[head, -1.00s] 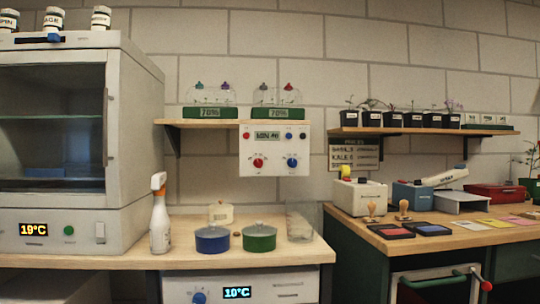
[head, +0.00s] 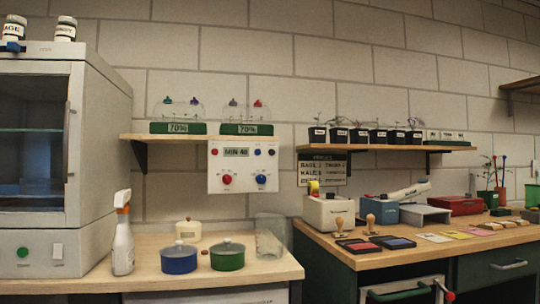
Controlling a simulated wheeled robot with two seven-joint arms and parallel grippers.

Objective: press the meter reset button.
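A white wall panel (head: 243,183) hangs under the left shelf. It carries a small display (head: 236,152) that seems to read "MIN 40". A small red button (head: 214,152) is left of the display, and a blue button (head: 258,152) and a small dark red one (head: 271,152) are right of it. Below are a red knob (head: 227,179) and a blue knob (head: 261,179). I cannot read which of these is marked as a reset. Neither of my grippers is in view.
On the bench below the panel stand a spray bottle (head: 123,243), a blue pot (head: 179,258), a green pot (head: 227,256), a cream container (head: 188,231) and a clear vessel (head: 272,236). A grey cabinet (head: 108,130) is at left; the right bench (head: 430,252) holds stamps and boxes.

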